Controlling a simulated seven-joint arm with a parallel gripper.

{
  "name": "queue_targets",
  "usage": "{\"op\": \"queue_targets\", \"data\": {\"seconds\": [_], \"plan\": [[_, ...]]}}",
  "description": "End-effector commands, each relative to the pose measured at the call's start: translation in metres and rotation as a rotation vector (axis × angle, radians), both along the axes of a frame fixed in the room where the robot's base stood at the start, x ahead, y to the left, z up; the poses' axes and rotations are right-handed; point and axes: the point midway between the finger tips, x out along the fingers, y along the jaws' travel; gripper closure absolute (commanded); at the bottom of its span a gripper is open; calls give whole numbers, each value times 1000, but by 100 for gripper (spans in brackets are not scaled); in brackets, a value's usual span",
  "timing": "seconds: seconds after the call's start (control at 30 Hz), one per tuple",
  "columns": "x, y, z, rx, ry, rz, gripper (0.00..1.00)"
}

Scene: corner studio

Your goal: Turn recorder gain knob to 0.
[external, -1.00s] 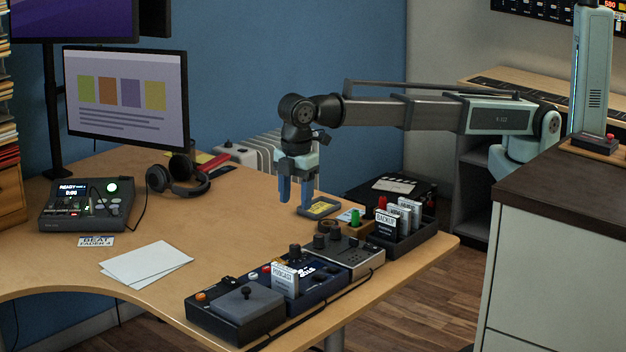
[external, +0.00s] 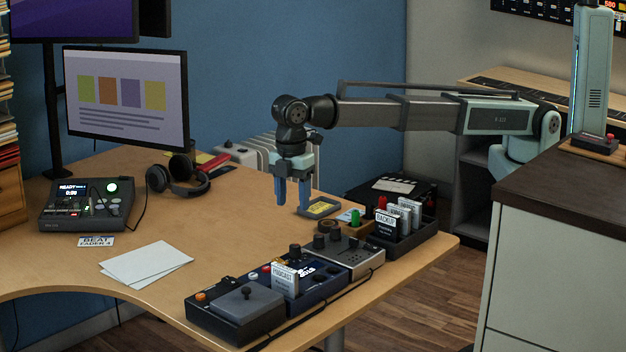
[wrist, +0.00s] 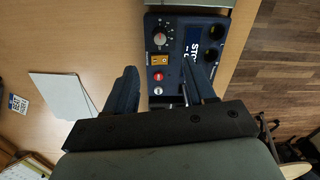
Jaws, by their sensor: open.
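The recorder is a dark blue box (external: 327,283) near the desk's front right edge, with a lit display that appears to read STOP. A large dark knob (external: 295,250), likely the gain knob, stands at its far left corner; in the wrist view this knob (wrist: 161,35) has a dial scale around it and a pale and red mark on top. Its exact setting is too small to read. My gripper (external: 293,204) is open and empty, above the desk, back from the recorder and apart from the knob. In the wrist view my fingers (wrist: 160,82) point toward the recorder.
A black box with a grey top (external: 246,303) adjoins the recorder in front; a grey knobbed unit (external: 362,264) adjoins behind. A white card (external: 285,281) stands upright at the recorder. A card rack (external: 418,239) is at right. White papers (external: 146,262) lie left; the desk between is clear.

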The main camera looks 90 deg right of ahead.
Motion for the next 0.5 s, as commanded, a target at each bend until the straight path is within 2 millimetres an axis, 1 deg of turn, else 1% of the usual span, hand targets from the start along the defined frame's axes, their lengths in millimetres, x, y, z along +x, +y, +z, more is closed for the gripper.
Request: {"op": "queue_targets", "data": {"seconds": [0.3,0.5], "plan": [[-2,0,-55,-1,2,-1,45],[-3,1,-88,-1,1,-1,45]]}}
